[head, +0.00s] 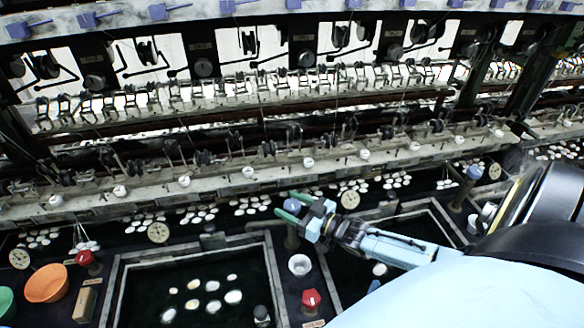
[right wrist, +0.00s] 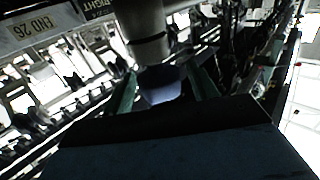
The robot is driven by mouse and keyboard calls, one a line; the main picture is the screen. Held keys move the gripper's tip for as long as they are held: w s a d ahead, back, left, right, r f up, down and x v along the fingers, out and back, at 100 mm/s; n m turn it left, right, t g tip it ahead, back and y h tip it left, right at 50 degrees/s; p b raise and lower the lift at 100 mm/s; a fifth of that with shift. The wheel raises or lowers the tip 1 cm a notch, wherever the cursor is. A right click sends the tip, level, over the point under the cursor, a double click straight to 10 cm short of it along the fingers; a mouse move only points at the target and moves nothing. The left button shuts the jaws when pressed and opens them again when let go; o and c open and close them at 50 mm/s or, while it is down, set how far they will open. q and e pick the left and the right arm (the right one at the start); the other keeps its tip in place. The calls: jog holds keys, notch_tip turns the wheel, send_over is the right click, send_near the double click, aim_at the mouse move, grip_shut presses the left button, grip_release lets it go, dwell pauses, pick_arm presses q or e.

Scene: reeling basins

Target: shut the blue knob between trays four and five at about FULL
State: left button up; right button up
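A blue knob (head: 292,206) sits on a grey post at the back edge of the basins, right of the middle of the head view. My right gripper (head: 296,207) reaches it from the right, with its green fingertips on either side of the knob. In the right wrist view the knob (right wrist: 160,86) lies between the green fingers (right wrist: 165,90), with a gap visible on both sides. The right gripper is open, and contact is not visible. The knob's dial marking cannot be read. My left gripper is not in view.
Another blue knob (head: 473,173) stands farther right. Red knobs (head: 311,299) (head: 84,258) and a white cup (head: 300,265) are near the dark basin (head: 274,285) holding white cocoons. Round dials (head: 349,199) (head: 158,232) line the back. An orange bowl (head: 46,284) is at left.

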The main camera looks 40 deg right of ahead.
dwell(0.3)
jog(key=b+v, duration=0.1)
jog(key=v, duration=1.2)
jog(key=shift+s+d, duration=0.1)
jog(key=shift+s, duration=0.05)
dwell(0.6)
